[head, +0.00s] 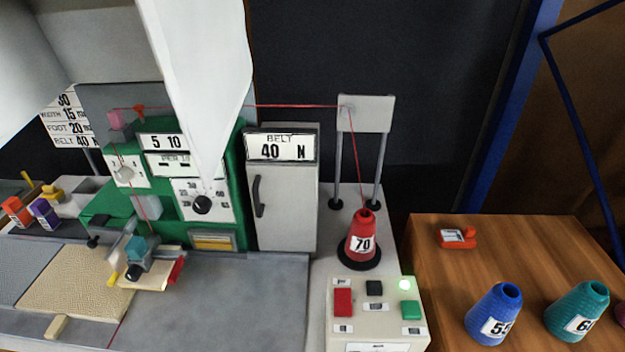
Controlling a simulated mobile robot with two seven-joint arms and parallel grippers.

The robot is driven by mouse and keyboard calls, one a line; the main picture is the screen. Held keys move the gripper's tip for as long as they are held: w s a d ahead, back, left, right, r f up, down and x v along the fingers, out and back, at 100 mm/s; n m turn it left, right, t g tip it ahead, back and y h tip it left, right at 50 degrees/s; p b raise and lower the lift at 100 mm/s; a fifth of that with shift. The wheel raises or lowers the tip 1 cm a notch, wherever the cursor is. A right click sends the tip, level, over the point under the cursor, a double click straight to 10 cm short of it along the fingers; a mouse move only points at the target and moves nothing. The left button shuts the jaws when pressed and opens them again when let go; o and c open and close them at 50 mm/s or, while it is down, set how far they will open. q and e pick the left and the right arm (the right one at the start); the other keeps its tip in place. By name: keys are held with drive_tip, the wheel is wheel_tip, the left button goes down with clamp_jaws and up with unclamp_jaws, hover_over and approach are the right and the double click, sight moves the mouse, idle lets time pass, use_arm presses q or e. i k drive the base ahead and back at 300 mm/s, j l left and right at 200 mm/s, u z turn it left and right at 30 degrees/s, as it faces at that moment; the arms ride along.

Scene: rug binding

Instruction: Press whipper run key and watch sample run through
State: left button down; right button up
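The control box (378,340) at the lower middle carries a red key (343,302), a black key (374,288) and a green key (411,310). The key labels are too small to read. The beige sample (75,283) lies on the grey bed at the left, its right end by the foot of the green whipper machine (228,150). Red thread runs from the red cone (362,235) marked 70, over the grey guide plate (365,113), to the machine. Neither gripper shows; large pale arm-like shapes cover the upper left.
A white cabinet (285,210) reading BELT 40 N stands right of the machine. The wooden table (440,275) at the right holds blue (493,310) and teal (577,308) cones and an orange tool (456,237). Orange and purple (44,213) items sit far left.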

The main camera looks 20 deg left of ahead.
sight(410, 310)
drive_tip(key=l+u, duration=0.15)
drive_tip(key=u, duration=0.35)
drive_tip(key=l+u, duration=0.1)
drive_tip(key=u, duration=0.4)
drive_tip(key=l+u, duration=0.1)
drive_tip(key=u, duration=0.4)
drive_tip(key=k+u, duration=0.15)
drive_tip(key=u, duration=0.35)
